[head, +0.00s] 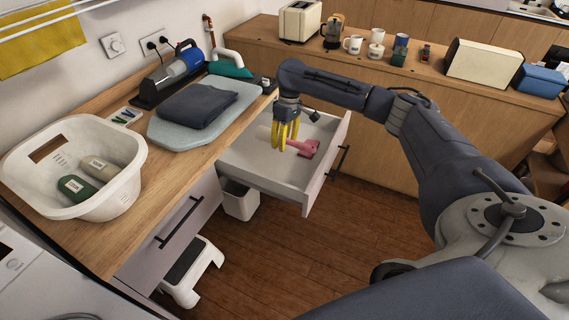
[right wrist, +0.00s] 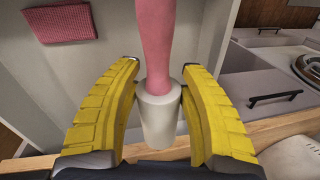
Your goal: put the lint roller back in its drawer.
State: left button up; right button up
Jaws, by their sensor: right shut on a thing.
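The lint roller has a white roll (right wrist: 158,117) and a pink handle (right wrist: 155,40). In the head view its pink handle (head: 294,143) shows beside my right gripper (head: 286,150). The yellow fingers are shut on the white roll, one on each side, as the right wrist view shows (right wrist: 160,75). The pulled-out drawer (head: 262,170) is under the roller, and the gripper is within its outline. I cannot tell whether the roller touches the drawer floor. My left gripper is not in view.
A pink cloth (right wrist: 60,23) lies in the drawer near the handle. The wooden counter holds a white basket (head: 125,195), an ironing pad (head: 165,133) with a dark folded cloth (head: 200,104). A white bin (head: 240,203) and step stool (head: 190,275) stand below.

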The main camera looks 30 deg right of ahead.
aim_at(284, 170)
jog(key=shift+f, duration=6)
jog(key=o, duration=1.3)
jog(key=shift+f, duration=0.15)
jog(key=r, duration=0.4)
jog(key=d+r, duration=0.1)
jog(key=r, duration=0.3)
jog(key=w+r, duration=0.1)
jog(key=r, duration=0.3)
jog(key=shift+d+r, duration=0.1)
jog(key=shift+d, duration=0.3)
